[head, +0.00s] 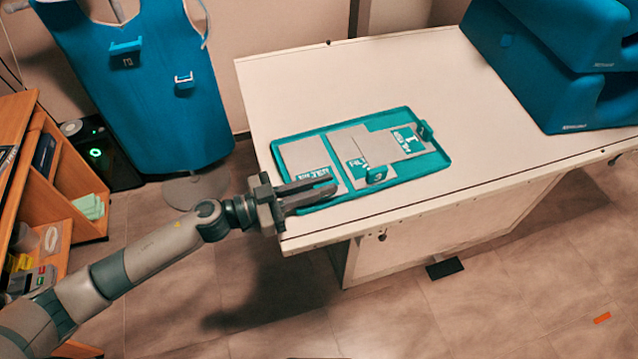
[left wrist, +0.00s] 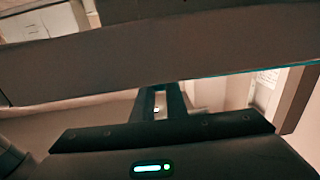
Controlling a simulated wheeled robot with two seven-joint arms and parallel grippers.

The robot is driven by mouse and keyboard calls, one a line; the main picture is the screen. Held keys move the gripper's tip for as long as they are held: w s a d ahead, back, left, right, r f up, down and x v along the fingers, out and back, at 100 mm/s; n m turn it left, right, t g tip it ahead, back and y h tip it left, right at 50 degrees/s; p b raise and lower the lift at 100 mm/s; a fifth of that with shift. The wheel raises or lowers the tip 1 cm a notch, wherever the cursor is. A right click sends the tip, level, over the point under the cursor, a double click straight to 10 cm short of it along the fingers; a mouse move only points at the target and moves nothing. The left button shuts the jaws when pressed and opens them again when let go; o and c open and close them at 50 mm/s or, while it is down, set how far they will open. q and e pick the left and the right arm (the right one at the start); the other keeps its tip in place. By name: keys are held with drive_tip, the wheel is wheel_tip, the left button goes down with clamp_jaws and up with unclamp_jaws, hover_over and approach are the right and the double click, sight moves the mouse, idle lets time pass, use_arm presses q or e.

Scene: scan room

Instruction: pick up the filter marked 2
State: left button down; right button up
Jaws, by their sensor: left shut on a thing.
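Grey filters with teal printed labels lie side by side in a teal tray (head: 447,160) on the white table. The leftmost filter (head: 303,154) is at the tray's left end. The middle filter (head: 343,143) has a small upright teal handle, and the right filter (head: 388,147) has another at its far side. Their marks are too small to read surely. My left gripper (head: 333,186) is shut at the near side of the leftmost filter, hiding its handle area. In the left wrist view, the fingers (left wrist: 160,95) meet a broad grey-brown slab. My right gripper is not in view.
The white table (head: 480,90) has clear room behind and right of the tray. Large blue padded blocks (head: 550,70) stand at its back right.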

use_arm(q)
wheel_tip(320, 180, up, 4)
drive_tip(key=shift+w, duration=0.15)
drive_tip(key=w+d+r, duration=0.6)
drive_tip(key=w, duration=0.3)
drive_tip(key=shift+w+r+b, duration=0.3)
drive_tip(key=shift+b, duration=0.15)
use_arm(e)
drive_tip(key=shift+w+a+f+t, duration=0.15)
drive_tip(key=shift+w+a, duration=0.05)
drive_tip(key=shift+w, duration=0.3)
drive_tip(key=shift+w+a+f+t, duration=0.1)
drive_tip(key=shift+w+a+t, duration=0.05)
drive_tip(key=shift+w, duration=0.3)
use_arm(q)
drive_tip(key=shift+d, duration=0.1)
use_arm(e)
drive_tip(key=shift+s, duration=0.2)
